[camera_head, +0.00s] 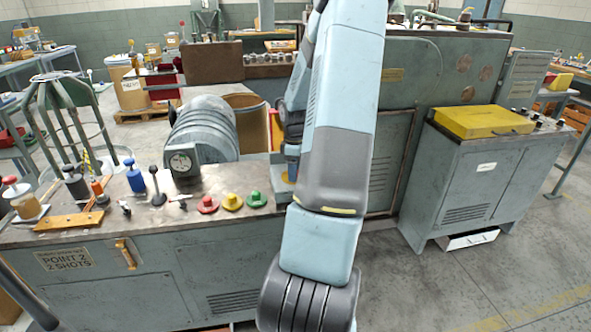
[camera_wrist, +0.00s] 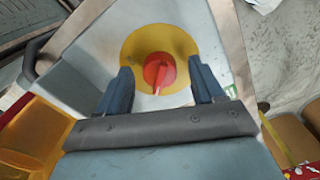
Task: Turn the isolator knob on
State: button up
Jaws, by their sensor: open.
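The isolator knob (camera_wrist: 160,71) is red, with a pale pointer mark toward the bottom of the wrist view. It sits on a round yellow plate (camera_wrist: 135,48) on a grey panel. My gripper (camera_wrist: 162,82) is open, with one dark blue finger on each side of the knob. The fingers look apart from the knob; their exact depth relative to it cannot be told.
A grey bench (camera_head: 110,215) with red, yellow and green buttons (camera_head: 231,202) and several levers stands at the left. A grey cabinet (camera_head: 480,180) with a yellow lid (camera_head: 482,121) stands at the right. The floor (camera_head: 430,280) in front of it is clear.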

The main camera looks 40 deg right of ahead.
jog(key=shift+f, duration=0.1)
jog(key=shift+c, duration=0.3)
jog(key=c, duration=0.9)
jog(key=shift+d, duration=0.15)
jog(key=shift+c, duration=0.4)
